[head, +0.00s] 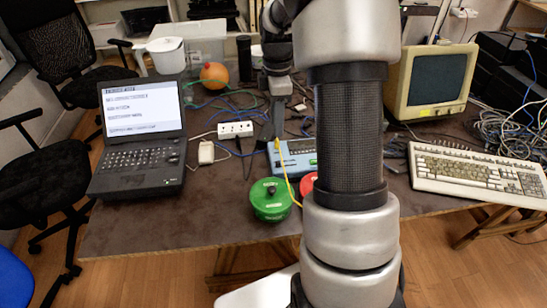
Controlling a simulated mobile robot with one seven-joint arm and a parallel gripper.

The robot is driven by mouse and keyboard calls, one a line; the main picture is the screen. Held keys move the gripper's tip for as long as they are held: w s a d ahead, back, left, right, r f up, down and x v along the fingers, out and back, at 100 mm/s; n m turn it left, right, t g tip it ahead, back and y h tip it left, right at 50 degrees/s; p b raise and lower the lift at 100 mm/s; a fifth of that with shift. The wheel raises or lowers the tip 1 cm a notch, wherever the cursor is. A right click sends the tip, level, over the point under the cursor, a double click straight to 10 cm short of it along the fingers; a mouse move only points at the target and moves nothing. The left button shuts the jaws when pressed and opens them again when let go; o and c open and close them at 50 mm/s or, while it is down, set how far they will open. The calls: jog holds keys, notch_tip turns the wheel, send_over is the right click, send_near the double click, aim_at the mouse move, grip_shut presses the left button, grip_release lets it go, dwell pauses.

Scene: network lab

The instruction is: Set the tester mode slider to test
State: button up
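The tester appears to be the blue box (296,166) near the middle of the table, partly hidden behind my arm. A yellow cable (281,168) runs from it towards the front. Its mode slider is too small to make out, so I cannot tell its setting. My gripper (270,132) points down at the tester's back left edge. Whether it touches the tester is unclear. Its fingers are dark and small here, and I cannot tell whether they are open or shut.
A green round container (270,201) and a partly hidden red one (308,186) stand in front of the tester. A laptop (138,140) is at left, a power strip (235,129) behind left. A monitor (432,82) and keyboard (478,172) are at right. Cables lie around.

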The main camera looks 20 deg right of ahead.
aim_at(276, 162)
notch_tip(276, 162, down, 15)
jog(key=shift+b, duration=1)
grip_shut()
